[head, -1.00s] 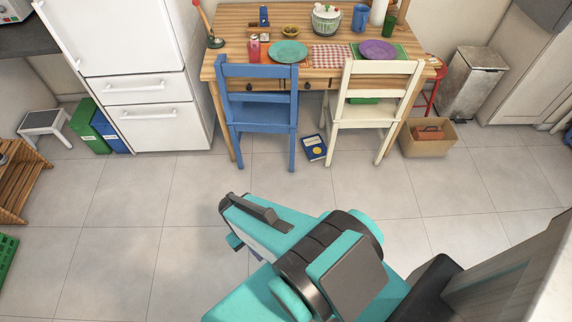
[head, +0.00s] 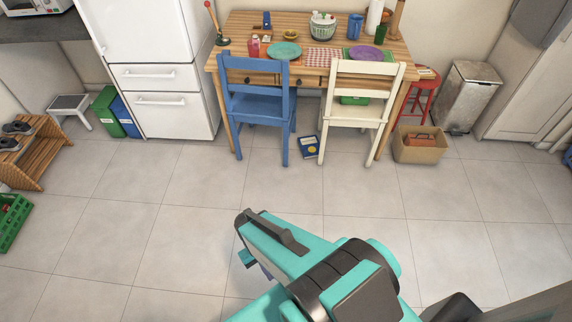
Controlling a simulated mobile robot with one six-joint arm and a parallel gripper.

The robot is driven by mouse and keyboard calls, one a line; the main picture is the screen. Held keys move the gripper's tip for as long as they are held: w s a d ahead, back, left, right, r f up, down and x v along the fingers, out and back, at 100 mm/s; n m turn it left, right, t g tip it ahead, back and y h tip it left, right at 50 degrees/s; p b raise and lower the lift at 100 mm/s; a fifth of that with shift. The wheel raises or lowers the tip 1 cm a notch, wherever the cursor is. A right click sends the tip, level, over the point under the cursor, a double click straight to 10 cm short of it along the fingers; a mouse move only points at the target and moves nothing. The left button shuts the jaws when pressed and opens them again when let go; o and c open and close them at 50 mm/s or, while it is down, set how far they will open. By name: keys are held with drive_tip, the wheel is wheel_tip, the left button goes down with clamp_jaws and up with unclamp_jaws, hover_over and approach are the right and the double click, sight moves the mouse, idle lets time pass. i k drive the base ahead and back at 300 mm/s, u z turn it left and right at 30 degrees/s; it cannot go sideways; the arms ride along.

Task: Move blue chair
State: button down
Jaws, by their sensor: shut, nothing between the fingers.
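The blue chair (head: 257,104) stands upright at the front left side of the wooden table (head: 402,55), its back toward me. My gripper (head: 248,240) is low in the middle of the head view, over bare floor and well apart from the chair. It is shut and empty. Its fingertips are partly hidden behind the teal gripper body.
A white chair (head: 359,106) stands right of the blue one. A blue book (head: 309,147) lies on the floor between them. A white fridge (head: 157,72) is at left, a cardboard box (head: 419,148) at right. The tiled floor in front is clear.

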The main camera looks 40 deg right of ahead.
sight(274, 105)
drive_tip(key=k, duration=0.35)
drive_tip(key=u, duration=0.65)
drive_tip(key=i, duration=1)
drive_tip(key=u, duration=0.35)
drive_tip(key=i, duration=1.45)
drive_tip(key=z, duration=0.95)
drive_tip(key=i, duration=0.55)
drive_tip(key=z, duration=0.25)
